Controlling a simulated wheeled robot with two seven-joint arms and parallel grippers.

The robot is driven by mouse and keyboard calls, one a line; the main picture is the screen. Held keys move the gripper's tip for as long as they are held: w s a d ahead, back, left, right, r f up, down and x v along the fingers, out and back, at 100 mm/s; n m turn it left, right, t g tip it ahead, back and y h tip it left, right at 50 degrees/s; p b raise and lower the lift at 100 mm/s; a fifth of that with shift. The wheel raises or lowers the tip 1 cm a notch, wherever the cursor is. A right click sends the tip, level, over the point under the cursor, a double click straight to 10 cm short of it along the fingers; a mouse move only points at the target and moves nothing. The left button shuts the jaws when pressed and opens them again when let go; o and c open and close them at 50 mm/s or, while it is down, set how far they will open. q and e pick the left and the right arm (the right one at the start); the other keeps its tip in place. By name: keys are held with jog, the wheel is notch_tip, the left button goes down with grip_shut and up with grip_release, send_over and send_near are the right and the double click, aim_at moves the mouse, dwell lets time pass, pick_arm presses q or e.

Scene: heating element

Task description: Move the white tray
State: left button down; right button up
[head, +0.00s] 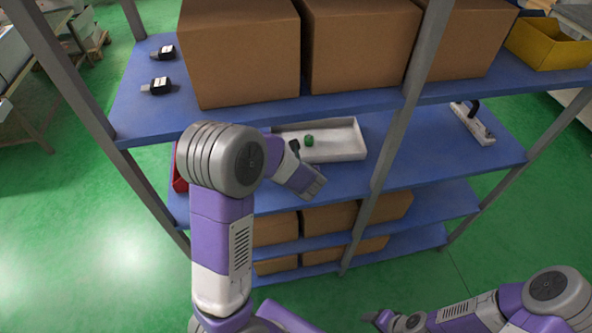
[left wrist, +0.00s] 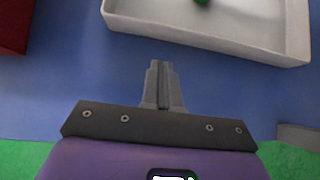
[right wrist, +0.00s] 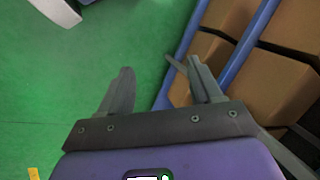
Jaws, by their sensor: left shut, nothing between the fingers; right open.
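The white tray (head: 345,152) lies on the blue second shelf, with a small green object (head: 309,141) in it. The tray's near wall (left wrist: 215,46) crosses the top of the left wrist view. My left gripper (left wrist: 159,65) is shut and empty, over the blue shelf just in front of that wall, apart from it in the picture. In the head view, my left arm hides part of the shelf and the tray's left end. My right gripper (right wrist: 160,75) is open and empty, away from the tray, in front of the lower shelves.
A red bin (head: 180,168) stands left of the tray, also seen in the left wrist view (left wrist: 14,25). A grey post (head: 398,120) stands at the tray's right. Bare shelf (head: 435,150) lies beyond it.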

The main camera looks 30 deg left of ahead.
pick_arm(q)
jog(key=p+v, duration=0.2)
jog(key=v, duration=0.7)
jog(key=shift+r, duration=0.2)
pick_arm(e)
notch_tip(320, 180, up, 3)
jog(key=shift+w+f, duration=0.1)
jog(key=shift+f, duration=0.05)
pick_arm(q)
jog(key=shift+w, duration=0.15)
pick_arm(e)
jog(key=shift+c, duration=0.3)
